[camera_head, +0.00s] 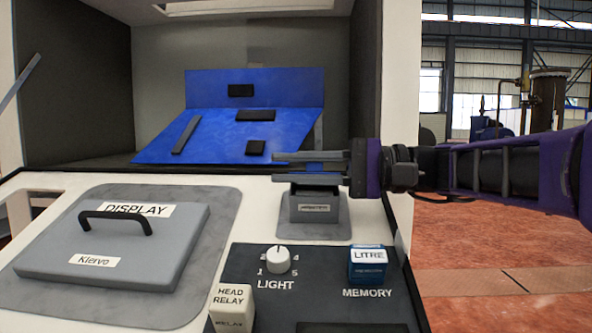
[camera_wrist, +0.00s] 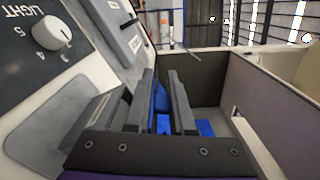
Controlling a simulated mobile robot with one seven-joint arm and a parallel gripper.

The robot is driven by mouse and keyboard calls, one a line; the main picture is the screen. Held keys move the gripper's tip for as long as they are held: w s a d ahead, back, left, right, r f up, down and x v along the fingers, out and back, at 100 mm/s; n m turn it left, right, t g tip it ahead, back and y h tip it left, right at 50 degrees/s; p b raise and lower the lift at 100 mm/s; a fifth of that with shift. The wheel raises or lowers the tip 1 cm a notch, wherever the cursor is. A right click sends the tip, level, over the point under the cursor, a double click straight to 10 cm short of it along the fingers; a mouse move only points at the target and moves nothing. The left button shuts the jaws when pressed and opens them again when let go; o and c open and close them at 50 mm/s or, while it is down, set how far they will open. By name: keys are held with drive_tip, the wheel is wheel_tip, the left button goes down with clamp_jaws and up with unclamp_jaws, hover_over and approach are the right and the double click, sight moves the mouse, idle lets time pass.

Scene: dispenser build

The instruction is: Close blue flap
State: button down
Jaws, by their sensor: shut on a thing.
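The blue flap (camera_head: 215,135) is a tilted panel inside the open grey compartment, with several black pieces on it. A blue upright panel (camera_head: 290,88) stands along its back edge. My gripper (camera_head: 275,168) reaches in from the right, near the flap's lower right corner. Its two grey fingers are parallel, with a gap between them. In the wrist view, blue (camera_wrist: 161,98) shows between the fingers (camera_wrist: 160,75), and more blue shows to the right of them. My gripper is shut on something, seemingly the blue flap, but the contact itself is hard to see.
A small grey labelled box (camera_head: 315,207) sits just below my gripper. A grey display lid (camera_head: 150,245) with a black handle lies at the front left. A light knob (camera_head: 278,260), a blue and white memory block (camera_head: 368,266) and a relay block (camera_head: 232,306) stand in front.

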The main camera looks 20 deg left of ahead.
drive_tip(key=shift+s+f+n, duration=0.1)
drive_tip(key=shift+f+n, duration=0.25)
drive_tip(key=shift+n, duration=0.55)
drive_tip(key=c, duration=0.8)
unclamp_jaws()
drive_tip(key=shift+c, duration=0.2)
drive_tip(key=shift+f, duration=0.1)
